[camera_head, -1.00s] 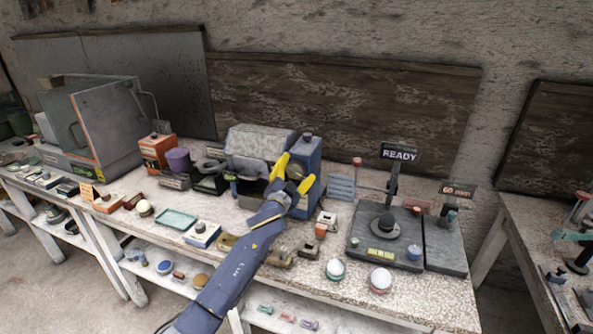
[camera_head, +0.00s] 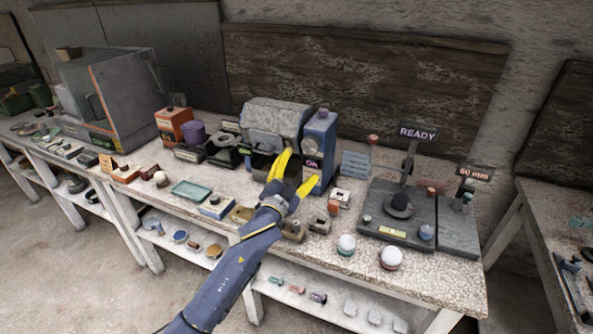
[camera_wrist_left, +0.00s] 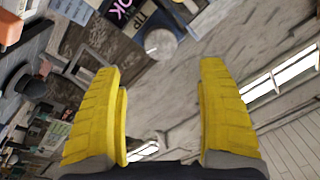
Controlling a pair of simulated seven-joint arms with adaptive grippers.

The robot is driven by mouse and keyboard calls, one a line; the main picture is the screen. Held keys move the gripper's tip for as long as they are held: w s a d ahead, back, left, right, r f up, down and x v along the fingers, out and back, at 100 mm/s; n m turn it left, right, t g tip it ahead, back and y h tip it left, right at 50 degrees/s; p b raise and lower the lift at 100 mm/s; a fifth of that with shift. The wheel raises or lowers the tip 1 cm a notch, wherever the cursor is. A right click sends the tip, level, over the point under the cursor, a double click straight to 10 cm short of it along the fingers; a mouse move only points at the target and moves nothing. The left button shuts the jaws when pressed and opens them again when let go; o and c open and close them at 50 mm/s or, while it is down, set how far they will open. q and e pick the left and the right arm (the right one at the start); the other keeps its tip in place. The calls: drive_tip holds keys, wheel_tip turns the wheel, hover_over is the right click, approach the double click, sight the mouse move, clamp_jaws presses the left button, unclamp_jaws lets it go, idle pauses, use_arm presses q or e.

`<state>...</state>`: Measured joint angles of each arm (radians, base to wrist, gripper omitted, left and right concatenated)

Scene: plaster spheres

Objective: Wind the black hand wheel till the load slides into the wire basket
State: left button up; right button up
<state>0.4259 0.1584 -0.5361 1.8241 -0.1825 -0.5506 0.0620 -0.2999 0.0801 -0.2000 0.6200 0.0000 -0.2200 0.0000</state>
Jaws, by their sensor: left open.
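I cannot make out a black hand wheel or a wire basket for certain. A blue boxy machine (camera_head: 320,135) stands behind my left gripper, with a grey housing (camera_head: 272,122) beside it. A pale grey round disc (camera_wrist_left: 161,44) shows beyond the fingers in the left wrist view, near a purple panel reading "OK" (camera_wrist_left: 122,12). My left gripper (camera_head: 301,168) is open, its yellow fingers spread in front of the machine's lower front. The fingers are wide apart with nothing between them in the left wrist view (camera_wrist_left: 163,75). My right gripper is out of view.
A dark weighing stand with a "READY" sign (camera_head: 418,133) is to the right, with two white-topped balls (camera_head: 346,244) in front. A green tray (camera_head: 192,190) and small boxes line the bench to the left. A large grey cabinet (camera_head: 112,100) stands farther left.

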use_arm(q)
drive_tip(key=shift+s+a, duration=0.1)
drive_tip(key=shift+s, duration=0.3)
drive_tip(key=n+g+y, duration=0.1)
drive_tip(key=n+y, duration=0.1)
drive_tip(key=n, duration=0.8)
approach(310, 146)
drive_tip(key=x, duration=0.9)
drive_tip(key=shift+w+f, duration=0.1)
drive_tip(key=shift+w, duration=0.35)
drive_tip(key=shift+c, duration=0.5)
